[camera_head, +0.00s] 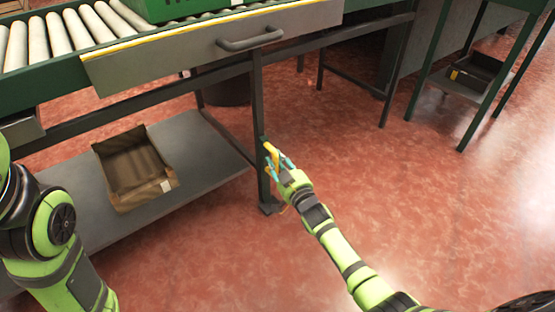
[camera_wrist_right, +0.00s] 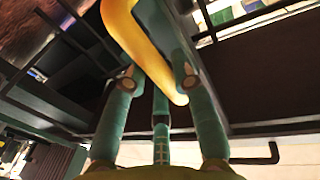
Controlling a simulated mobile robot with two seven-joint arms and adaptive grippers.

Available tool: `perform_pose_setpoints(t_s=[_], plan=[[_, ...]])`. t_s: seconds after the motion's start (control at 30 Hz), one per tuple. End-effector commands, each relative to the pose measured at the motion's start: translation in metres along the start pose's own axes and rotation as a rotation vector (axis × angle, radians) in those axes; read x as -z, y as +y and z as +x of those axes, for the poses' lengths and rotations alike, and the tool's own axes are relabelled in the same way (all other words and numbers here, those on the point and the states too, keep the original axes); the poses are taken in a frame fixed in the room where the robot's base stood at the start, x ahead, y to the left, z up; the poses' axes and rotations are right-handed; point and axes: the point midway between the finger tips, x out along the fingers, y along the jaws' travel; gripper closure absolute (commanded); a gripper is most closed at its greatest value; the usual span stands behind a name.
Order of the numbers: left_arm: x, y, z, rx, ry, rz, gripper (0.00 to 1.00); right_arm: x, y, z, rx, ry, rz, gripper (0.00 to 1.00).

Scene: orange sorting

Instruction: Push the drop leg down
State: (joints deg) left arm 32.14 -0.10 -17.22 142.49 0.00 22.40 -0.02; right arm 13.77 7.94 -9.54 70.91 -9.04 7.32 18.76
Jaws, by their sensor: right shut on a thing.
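The drop leg (camera_head: 258,105) is a dark upright post under the front edge of the conveyor, with a foot (camera_head: 270,208) that appears to meet the red floor. A yellow handle (camera_head: 270,150) sits on its side. My right gripper (camera_head: 279,162) is at this handle, its teal fingers shut on it. In the right wrist view the yellow handle (camera_wrist_right: 143,45) runs between the fingers (camera_wrist_right: 158,85), which hide part of it. Only part of my left arm shows at the left edge; its gripper is not in view.
A drawer front with a grey handle (camera_head: 250,38) and the roller conveyor (camera_head: 60,32) are above. A brown cardboard tray (camera_head: 120,195) lies on the grey low shelf (camera_head: 205,150). A green stand (camera_head: 465,85) is at upper right. Red floor is clear at right.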

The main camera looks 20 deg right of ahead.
Motion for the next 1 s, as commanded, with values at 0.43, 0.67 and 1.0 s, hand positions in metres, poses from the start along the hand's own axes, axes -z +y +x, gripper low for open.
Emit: perform_pose_setpoints(t_s=[0.43,0.67,1.0], plan=[[-0.001,0.000,-0.001,0.000,-0.002,0.000,0.60,-0.004,0.000,-0.001,-0.001,-0.010,-0.001,0.49],[0.000,0.000,-0.001,0.001,-0.002,0.000,0.60,0.013,0.000,0.000,0.000,-0.005,-0.004,0.49],[0.000,0.000,-0.001,0.000,-0.002,0.000,0.60,0.075,0.000,-0.001,0.001,-0.006,-0.003,0.49]])
